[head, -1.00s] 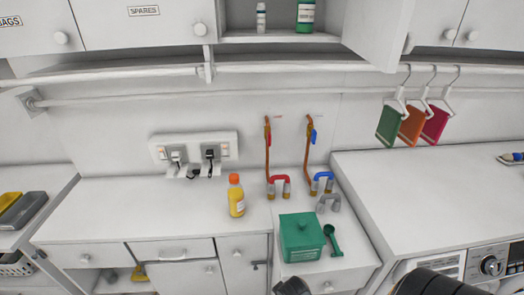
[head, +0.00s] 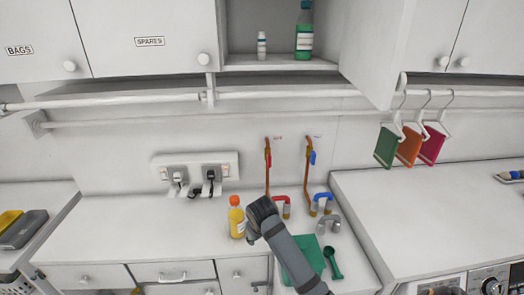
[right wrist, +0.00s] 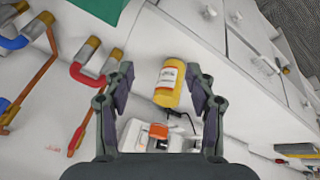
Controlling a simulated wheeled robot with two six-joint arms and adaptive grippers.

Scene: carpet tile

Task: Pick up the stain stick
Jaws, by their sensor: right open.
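A small white bottle-like item (head: 262,45) with a dark top stands upright on the open upper shelf; I cannot tell whether it is the stain stick. A yellow bottle (head: 237,220) with an orange cap stands on the counter. My right gripper (head: 258,212) is just right of this bottle in the head view, and its fingers are hard to make out there. In the right wrist view my right gripper (right wrist: 160,82) is open and empty. The yellow bottle (right wrist: 170,84) appears between its fingertips, beyond them. My left gripper is out of view.
A green bottle (head: 304,38) stands on the shelf. Taps (head: 322,200) and a socket panel (head: 195,170) are behind. Rails (head: 130,103) run below the cupboards.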

